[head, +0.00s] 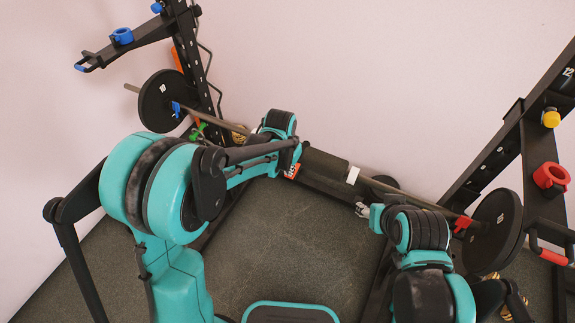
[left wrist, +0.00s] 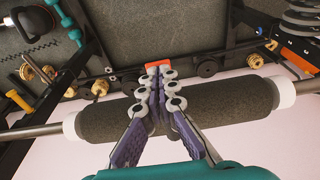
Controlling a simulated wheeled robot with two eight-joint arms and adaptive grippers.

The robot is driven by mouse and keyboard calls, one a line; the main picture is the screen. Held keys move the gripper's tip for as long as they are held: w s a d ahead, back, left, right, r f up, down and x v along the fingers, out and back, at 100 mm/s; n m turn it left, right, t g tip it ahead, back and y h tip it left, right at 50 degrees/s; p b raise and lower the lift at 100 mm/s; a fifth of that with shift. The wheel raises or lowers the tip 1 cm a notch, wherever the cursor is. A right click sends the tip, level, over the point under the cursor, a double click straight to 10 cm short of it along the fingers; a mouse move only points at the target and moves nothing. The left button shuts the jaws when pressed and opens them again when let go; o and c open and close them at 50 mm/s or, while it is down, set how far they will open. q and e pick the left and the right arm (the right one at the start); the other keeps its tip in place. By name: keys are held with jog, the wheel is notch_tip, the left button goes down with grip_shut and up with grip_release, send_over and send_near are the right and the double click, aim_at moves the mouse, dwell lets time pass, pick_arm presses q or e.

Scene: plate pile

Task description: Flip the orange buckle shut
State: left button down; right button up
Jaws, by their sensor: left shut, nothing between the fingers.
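My left gripper (left wrist: 156,78) is shut and empty in the left wrist view. Its fingers cross in front of the black foam sleeve (left wrist: 215,103) of a bar. A small orange-red piece (left wrist: 157,64) shows just beyond the fingertips; I cannot tell whether they touch or whether it is the buckle. Another orange part (head: 177,60) is on the left upright. My right gripper (head: 362,209) is small beside the bar, its finger opening unclear.
The barbell carries black plates at left (head: 152,104) and right (head: 490,238). Blue (head: 177,108) and red (head: 462,226) clips sit beside them. Rack uprights with pegs stand at left (head: 188,45) and right (head: 535,175). Grey floor (head: 290,240) is open between my arms.

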pick_arm(q)
jog(key=shift+f, duration=0.2)
dwell(0.4)
jog(key=shift+s+f+t+b, duration=0.1)
jog(key=shift+f+t+b, duration=0.1)
jog(key=shift+t+b, duration=0.15)
